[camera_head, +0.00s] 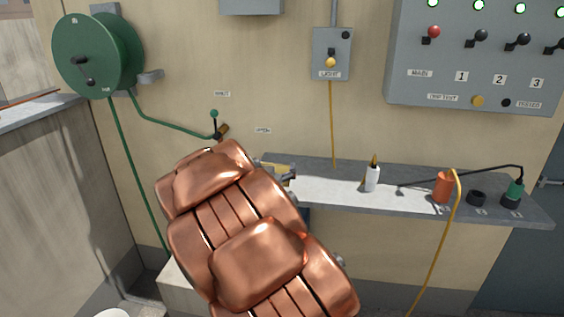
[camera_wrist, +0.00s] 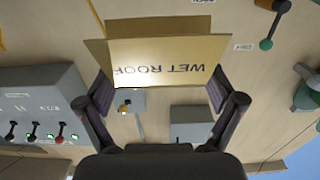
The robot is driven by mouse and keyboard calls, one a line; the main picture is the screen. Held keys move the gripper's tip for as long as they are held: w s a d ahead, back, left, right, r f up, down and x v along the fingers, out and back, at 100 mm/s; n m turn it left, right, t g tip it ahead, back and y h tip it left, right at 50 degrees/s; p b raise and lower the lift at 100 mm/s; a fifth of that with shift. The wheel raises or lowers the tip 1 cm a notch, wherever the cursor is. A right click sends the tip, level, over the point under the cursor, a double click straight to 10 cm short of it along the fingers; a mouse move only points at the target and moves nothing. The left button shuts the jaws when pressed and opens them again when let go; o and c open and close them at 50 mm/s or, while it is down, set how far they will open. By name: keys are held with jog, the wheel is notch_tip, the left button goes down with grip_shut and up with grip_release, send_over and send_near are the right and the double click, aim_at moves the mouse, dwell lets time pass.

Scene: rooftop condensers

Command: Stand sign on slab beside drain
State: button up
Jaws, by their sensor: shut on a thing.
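In the wrist view, my gripper (camera_wrist: 160,92) has one finger at each side of a folded tan sign (camera_wrist: 165,52) and is shut on it. The sign reads WET ROOF, upside down in that view. In the head view, my copper-coloured arm hides most of the gripper and sign; a small yellowish piece, likely the sign (camera_head: 284,173), shows beside the arm over the shelf's left end. A pale block (camera_head: 177,290) shows low at left, partly behind the arm; I cannot tell if it is the slab. I cannot make out the drain.
A grey shelf (camera_head: 330,190) along the wall holds a white bottle (camera_head: 372,178), an orange cup (camera_head: 442,187), a black ring (camera_head: 477,198) and a green-topped plug (camera_head: 513,193). A green hose reel (camera_head: 97,55) and a switch panel (camera_head: 480,85) are on the wall. A low wall (camera_head: 60,190) stands left.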

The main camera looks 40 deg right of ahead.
jog(key=w+d+f, duration=0.1)
jog(key=d, duration=0.1)
jog(key=w+d+f+p, duration=0.1)
jog(key=d, duration=0.1)
jog(key=w+d+f+p, duration=0.1)
jog(key=w+d, duration=0.1)
jog(key=shift+f, duration=0.35)
jog(key=shift+w+d+f, duration=0.35)
jog(key=shift+w+d, duration=0.15)
jog(key=shift+d, duration=0.15)
jog(key=shift+w+d+f, duration=0.55)
jog(key=shift+d+f, duration=0.25)
jog(key=shift+w+d, duration=0.15)
jog(key=shift+d, duration=0.05)
jog(key=shift+f, duration=0.3)
jog(key=o, duration=0.7)
jog(key=shift+r+p, duration=0.15)
jog(key=shift+p, duration=0.55)
